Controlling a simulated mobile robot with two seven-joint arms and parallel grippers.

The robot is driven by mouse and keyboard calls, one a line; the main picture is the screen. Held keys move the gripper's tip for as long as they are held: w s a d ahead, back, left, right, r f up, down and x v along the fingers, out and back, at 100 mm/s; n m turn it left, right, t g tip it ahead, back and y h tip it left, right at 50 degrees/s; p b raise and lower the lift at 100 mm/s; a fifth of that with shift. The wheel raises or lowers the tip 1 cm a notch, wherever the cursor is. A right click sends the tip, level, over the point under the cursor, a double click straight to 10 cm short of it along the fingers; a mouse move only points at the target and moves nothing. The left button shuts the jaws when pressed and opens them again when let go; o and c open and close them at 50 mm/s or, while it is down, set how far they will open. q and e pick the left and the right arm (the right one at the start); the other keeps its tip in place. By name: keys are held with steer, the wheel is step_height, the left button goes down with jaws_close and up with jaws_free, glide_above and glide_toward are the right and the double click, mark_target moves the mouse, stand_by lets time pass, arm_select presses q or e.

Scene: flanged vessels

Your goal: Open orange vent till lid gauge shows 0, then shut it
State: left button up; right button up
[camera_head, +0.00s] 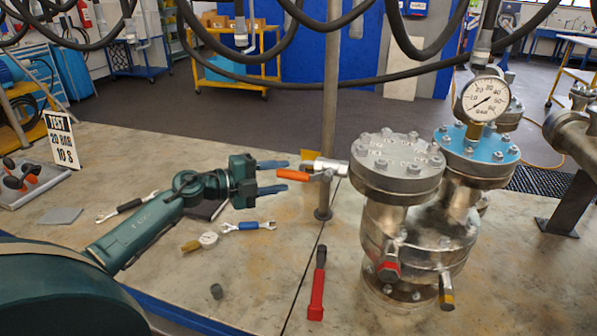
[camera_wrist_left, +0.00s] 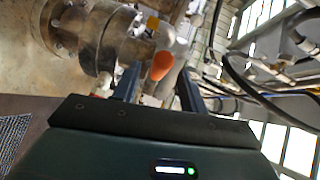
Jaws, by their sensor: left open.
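The orange vent handle (camera_head: 293,176) lies about level on a small silver valve (camera_head: 325,167) that sticks out left from the flanged vessel. My left gripper (camera_head: 281,176) is open, with its blue fingertips at the handle's free end. In the left wrist view the orange handle (camera_wrist_left: 161,66) shows end-on between my two fingers (camera_wrist_left: 160,84); I cannot tell whether they touch it. The round lid gauge (camera_head: 485,100) stands on the blue lid (camera_head: 482,152). Its needle points to the lower left; the exact reading is too small to tell. My right gripper is not in view.
A grey bolted lid (camera_head: 398,162) is beside the blue one. A post (camera_head: 328,110) stands by the valve.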

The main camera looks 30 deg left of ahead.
mark_target(303, 176)
arm_select(q)
steer(key=shift+p+x, duration=0.3)
steer(key=shift+x, duration=2.5)
steer(key=shift+c, duration=0.2)
jaws_close()
